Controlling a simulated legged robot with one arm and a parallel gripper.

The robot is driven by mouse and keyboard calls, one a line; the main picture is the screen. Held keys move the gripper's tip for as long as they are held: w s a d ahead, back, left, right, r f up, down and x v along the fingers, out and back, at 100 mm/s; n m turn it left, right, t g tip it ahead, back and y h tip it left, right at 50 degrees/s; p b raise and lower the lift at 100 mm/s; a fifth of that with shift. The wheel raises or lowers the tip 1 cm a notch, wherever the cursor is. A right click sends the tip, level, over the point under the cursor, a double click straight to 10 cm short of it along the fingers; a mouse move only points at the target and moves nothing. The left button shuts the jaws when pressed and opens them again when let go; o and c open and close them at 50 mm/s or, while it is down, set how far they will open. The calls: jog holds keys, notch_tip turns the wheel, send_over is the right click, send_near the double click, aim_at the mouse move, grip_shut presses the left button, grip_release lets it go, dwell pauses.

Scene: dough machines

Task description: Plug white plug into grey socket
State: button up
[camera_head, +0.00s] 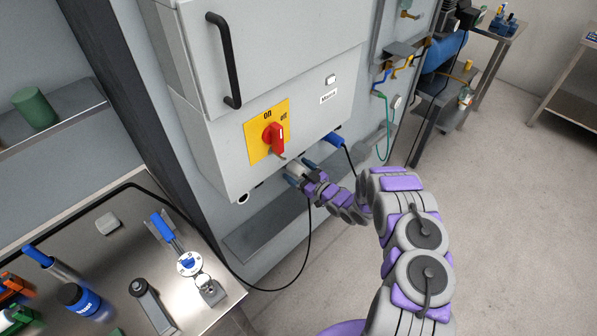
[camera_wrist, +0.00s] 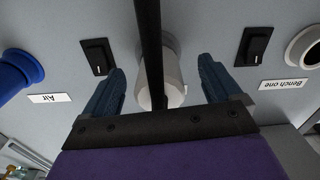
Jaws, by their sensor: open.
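The white plug (camera_wrist: 174,78) is at the underside of the grey control box, its front end against the panel. Its black cable (camera_wrist: 149,40) crosses the wrist view in front of it. My gripper (camera_wrist: 161,66) is open, with one blue finger on each side of the plug and a visible gap on both sides. In the head view my gripper (camera_head: 300,172) is below the box's lower edge, with the white plug (camera_head: 297,169) between its fingers. The plug's front end and any socket behind it are hidden.
A round empty socket (camera_wrist: 305,48) is beside the "Bench one" label. A blue plug (camera_wrist: 18,72) is by the "Air" label. Black switches (camera_wrist: 97,57) flank my fingers. A red rotary switch (camera_head: 273,137) is on the box front. A cluttered bench (camera_head: 110,250) stands lower left.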

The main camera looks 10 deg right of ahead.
jog(key=shift+b+v, duration=0.5)
jog(key=shift+v, duration=0.95)
jog(key=shift+s+d, duration=0.45)
jog(key=shift+s, duration=0.15)
jog(key=shift+s, duration=0.1)
jog(key=p+v, duration=0.1)
jog(key=v, duration=1.6)
jog(key=shift+d+p, duration=0.25)
jog(key=shift+p, duration=0.15)
jog(key=shift+s, duration=0.1)
dwell(0.6)
